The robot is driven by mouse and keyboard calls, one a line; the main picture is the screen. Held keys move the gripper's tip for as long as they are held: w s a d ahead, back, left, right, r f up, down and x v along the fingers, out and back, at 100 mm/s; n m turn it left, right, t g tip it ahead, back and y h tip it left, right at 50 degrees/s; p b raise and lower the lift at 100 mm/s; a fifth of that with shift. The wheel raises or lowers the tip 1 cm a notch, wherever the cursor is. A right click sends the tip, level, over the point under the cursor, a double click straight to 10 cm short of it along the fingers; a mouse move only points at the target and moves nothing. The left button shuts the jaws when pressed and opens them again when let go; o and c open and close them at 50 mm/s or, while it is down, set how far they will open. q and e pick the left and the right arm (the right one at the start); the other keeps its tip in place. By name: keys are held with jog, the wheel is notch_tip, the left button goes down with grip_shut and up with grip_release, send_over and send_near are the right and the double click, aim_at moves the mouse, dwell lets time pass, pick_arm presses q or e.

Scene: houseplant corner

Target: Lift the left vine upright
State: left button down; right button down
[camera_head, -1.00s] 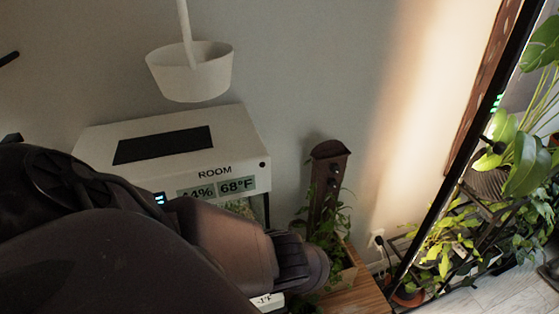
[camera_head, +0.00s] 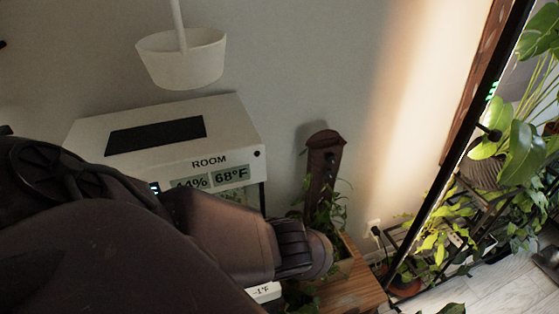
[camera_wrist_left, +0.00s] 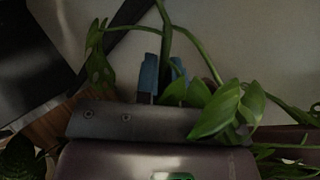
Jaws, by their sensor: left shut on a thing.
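My left gripper (camera_wrist_left: 163,76) shows in the left wrist view with its two blue fingertips on either side of a green vine stem (camera_wrist_left: 167,30), shut on it. Green leaves (camera_wrist_left: 232,108) hang in front of the gripper's right side. In the head view, my left arm comes in from the left and its wrist covers part of the leafy vines (camera_head: 325,208) by a dark wooden post (camera_head: 324,160). The fingertips and the held stem are hidden there. Which vine is held cannot be told from the head view. My right gripper is out of view.
A wooden planter (camera_head: 350,280) stands below the post. A white box with a ROOM display (camera_head: 210,162) is left of it, and a white hanging pot (camera_head: 182,62) is above. A black-framed shelf of plants (camera_head: 440,235) stands at the right.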

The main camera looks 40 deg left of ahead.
pick_arm(q)
jog(key=c, duration=1.2)
grip_release()
jog(key=shift+d, duration=0.1)
jog(key=p+v, duration=0.1)
jog(key=v, duration=0.9)
jog(key=shift+d+r, duration=0.15)
jog(key=shift+d, duration=0.2)
jog(key=shift+w, duration=0.15)
